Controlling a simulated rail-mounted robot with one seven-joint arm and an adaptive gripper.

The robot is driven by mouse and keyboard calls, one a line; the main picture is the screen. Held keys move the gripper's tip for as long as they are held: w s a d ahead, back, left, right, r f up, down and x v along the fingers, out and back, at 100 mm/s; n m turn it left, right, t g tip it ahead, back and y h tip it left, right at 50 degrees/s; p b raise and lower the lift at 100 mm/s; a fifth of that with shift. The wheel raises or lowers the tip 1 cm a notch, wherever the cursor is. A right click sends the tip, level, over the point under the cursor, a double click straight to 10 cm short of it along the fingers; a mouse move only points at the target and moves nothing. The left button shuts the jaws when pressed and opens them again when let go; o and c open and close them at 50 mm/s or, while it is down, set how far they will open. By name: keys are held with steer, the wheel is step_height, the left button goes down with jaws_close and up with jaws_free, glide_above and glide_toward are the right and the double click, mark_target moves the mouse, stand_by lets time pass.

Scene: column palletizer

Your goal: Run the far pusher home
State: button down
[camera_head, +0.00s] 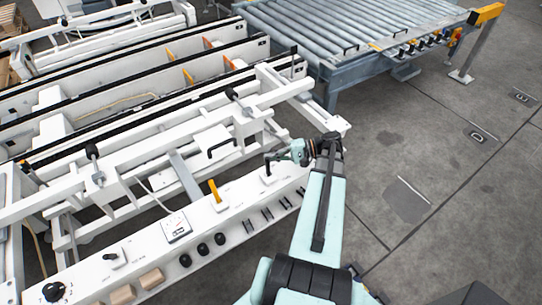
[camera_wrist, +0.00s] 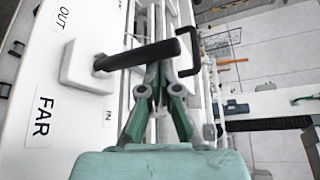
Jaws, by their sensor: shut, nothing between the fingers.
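A black lever (camera_wrist: 140,55) sticks out from a white block (camera_wrist: 85,68) on the white control panel. In the wrist view the panel carries the word FAR, with OUT at the top and IN lower down. The lever also shows in the head view (camera_head: 267,165) near the panel's right end. My gripper (camera_wrist: 158,90) is shut and empty, with its green fingers close to the lever; the lever crosses in front of the fingertips. I cannot tell whether they touch. In the head view my gripper (camera_head: 288,152) is just right of the lever. I cannot tell which part is the far pusher.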

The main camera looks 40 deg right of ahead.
steer(key=shift+s+a, duration=0.25)
steer(key=shift+s, duration=0.95)
steer(key=shift+s+b, duration=0.3)
steer(key=shift+s, duration=0.1)
steer(key=shift+s+a+f, duration=0.15)
steer(key=shift+s, duration=0.05)
steer(key=shift+w+d+r, duration=0.2)
steer(key=shift+w+r, duration=0.1)
steer(key=shift+w, duration=0.05)
steer(key=d, duration=0.2)
steer(key=s+d, duration=0.1)
steer(key=d, duration=0.5)
steer(key=shift+s+f, duration=0.3)
steer(key=shift+f, duration=0.05)
steer(key=shift+s+d+f, duration=0.1)
steer(key=shift+s+d, duration=0.4)
steer(key=shift+d, duration=0.1)
